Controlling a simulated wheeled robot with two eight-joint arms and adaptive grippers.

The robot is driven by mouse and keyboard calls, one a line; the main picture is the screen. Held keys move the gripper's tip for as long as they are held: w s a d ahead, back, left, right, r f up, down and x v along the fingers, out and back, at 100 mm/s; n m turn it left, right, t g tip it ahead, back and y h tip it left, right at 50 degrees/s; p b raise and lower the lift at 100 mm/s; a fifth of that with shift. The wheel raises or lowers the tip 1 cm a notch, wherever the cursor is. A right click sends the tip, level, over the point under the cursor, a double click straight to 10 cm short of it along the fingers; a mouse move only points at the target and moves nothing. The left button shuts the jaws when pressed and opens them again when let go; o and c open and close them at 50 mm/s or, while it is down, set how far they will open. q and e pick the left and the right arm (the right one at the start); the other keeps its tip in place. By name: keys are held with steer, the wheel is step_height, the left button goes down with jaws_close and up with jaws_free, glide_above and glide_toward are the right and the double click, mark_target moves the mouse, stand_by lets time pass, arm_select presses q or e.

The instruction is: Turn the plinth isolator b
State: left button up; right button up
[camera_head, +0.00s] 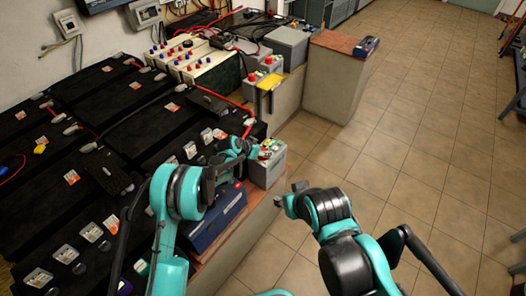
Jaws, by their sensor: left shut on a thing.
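A small grey box (268,170) with red and green parts on top stands on the brick-topped ledge in the middle of the view. I take it to be plinth isolator b, but its label is too small to read. My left gripper (253,149) is at the upper left of this box, with its fingers shut at the coloured top part. The fingers partly hide what they hold. My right gripper (287,203) hangs over the floor, right of the ledge and apart from the box. Its fingertips are small and turned away, so its opening is unclear.
Black battery blocks (100,100) with cables fill the left side. A blue case (216,218) lies on the ledge beside my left arm. A similar grey box (258,88) and a brick-topped plinth (338,43) stand farther back.

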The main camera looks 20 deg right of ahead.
arm_select(q)
steer(key=shift+m+g, duration=0.5)
steer(key=shift+m, duration=0.2)
steer(key=shift+m+h, duration=0.3)
steer(key=o, duration=1.2)
steer(key=shift+c, duration=0.2)
steer(key=v, duration=1.2)
steer(key=shift+w, duration=0.15)
